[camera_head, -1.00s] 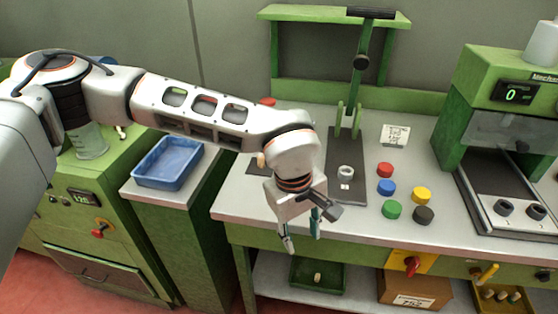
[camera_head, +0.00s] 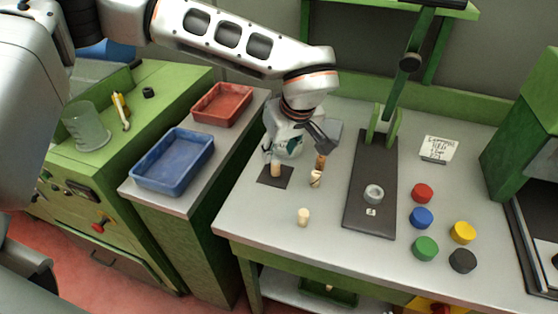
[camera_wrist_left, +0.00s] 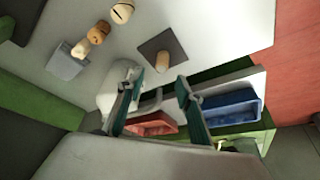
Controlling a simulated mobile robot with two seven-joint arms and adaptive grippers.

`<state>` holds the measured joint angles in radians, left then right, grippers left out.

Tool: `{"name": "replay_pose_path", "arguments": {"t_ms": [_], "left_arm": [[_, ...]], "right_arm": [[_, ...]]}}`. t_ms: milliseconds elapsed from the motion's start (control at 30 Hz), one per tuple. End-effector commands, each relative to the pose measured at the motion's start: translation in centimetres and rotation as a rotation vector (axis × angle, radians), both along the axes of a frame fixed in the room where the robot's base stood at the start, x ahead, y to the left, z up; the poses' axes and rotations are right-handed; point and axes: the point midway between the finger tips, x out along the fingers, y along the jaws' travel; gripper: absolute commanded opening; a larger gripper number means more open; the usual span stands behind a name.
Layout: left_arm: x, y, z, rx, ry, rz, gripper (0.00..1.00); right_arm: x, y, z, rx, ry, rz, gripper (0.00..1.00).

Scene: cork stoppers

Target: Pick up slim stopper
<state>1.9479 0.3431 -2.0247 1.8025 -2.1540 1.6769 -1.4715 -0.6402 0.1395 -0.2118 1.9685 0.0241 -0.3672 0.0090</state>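Several stoppers stand on the grey bench (camera_head: 262,219); I cannot tell for sure which is the slim one. One tan stopper (camera_head: 275,171) is on a small black mat (camera_head: 267,182); it also shows in the left wrist view (camera_wrist_left: 163,61). A pale stopper with a dark line (camera_head: 316,179) and a browner one (camera_head: 320,161) are to its right. Another pale stopper (camera_head: 303,217) stands nearer the front edge. My left gripper (camera_head: 290,147) is above the bench's back left part, close to the mat. Its fingers (camera_wrist_left: 159,82) are apart and empty. My right gripper is out of view.
A blue tray (camera_head: 143,181) and a red tray (camera_head: 198,115) sit on the left counter. A lever press (camera_head: 361,217) with a ring (camera_head: 373,193) stands right of the stoppers. Several coloured caps, including a red one (camera_head: 422,192), lie further right.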

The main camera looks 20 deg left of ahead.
Motion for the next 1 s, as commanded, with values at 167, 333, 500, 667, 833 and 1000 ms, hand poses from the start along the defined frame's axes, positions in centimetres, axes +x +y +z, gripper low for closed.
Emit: {"name": "replay_pose_path", "arguments": {"t_ms": [167,333,500,667,833,1000], "left_arm": [[0.4,0.5,-1.9,-0.001,0.003,0.001,0.36],[0.7,0.9,-4.0,0.0,0.005,0.0,0.36],[1.4,1.3,-6.1,0.0,0.002,-0.001,0.36],[1.6,1.5,-6.7,0.0,0.001,-0.001,0.36],[1.6,1.5,-6.7,0.0,0.001,-0.001,0.36],[1.6,1.5,-6.7,0.0,0.001,-0.001,0.1]], "right_arm": [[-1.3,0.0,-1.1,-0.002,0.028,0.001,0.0],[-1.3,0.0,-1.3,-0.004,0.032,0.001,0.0],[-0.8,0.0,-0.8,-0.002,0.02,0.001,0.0],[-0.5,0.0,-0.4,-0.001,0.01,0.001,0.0],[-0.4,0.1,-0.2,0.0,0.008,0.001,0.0],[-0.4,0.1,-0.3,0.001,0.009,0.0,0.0]]}}
